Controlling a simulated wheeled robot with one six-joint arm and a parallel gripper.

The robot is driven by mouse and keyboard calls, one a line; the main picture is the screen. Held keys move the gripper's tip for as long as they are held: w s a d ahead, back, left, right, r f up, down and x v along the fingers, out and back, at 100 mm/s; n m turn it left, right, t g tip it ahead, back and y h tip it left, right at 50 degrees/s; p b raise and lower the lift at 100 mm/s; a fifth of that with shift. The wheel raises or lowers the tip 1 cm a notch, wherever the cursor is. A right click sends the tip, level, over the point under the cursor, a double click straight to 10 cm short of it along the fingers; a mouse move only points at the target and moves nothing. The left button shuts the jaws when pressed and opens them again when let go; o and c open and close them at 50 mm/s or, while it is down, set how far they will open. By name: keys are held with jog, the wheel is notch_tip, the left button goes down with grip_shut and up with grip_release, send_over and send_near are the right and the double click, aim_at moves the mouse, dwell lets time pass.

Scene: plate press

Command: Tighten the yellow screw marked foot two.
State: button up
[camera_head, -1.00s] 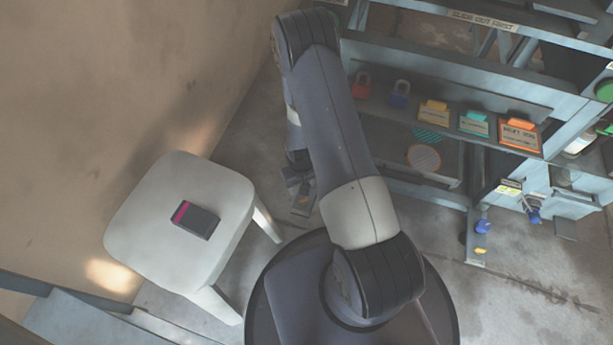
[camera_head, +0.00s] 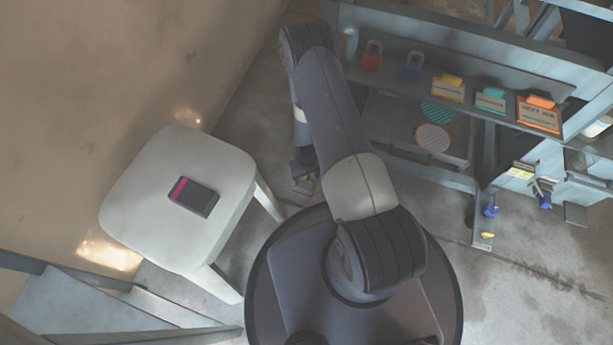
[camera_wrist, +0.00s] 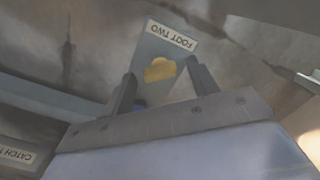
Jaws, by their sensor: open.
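In the wrist view a yellow screw (camera_wrist: 160,69) sits on a grey-blue foot plate (camera_wrist: 150,48) below a white label reading FOOT TWO (camera_wrist: 172,36), which appears upside down. My gripper (camera_wrist: 161,72) is open, and its two fingertips appear to either side of the yellow screw in that picture. I see no contact, and the depth between them is unclear. In the head view my gripper (camera_head: 304,178) hangs low beside the stool, its fingers small. A yellow screw (camera_head: 487,236) shows on a foot at the right; I cannot tell if it is the same one.
A white stool (camera_head: 150,235) with a dark, pink-striped device (camera_head: 194,196) stands left of my arm. The press frame (camera_head: 450,170) carries padlocks and coloured tags at the right. A blue knob (camera_head: 491,209) is above the right foot. Floor is clear at lower right.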

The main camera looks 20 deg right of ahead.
jog(key=shift+c, duration=0.6)
jog(key=c, duration=0.9)
jog(key=shift+o, duration=0.2)
jog(key=shift+f, duration=0.1)
jog(key=shift+m, duration=0.4)
jog(key=m+b, duration=0.1)
jog(key=m, duration=0.1)
jog(key=shift+m+b, duration=0.3)
jog(key=shift+b, duration=0.05)
jog(key=shift+m+b, duration=0.75)
jog(key=shift+m, duration=1.55)
jog(key=o, duration=1)
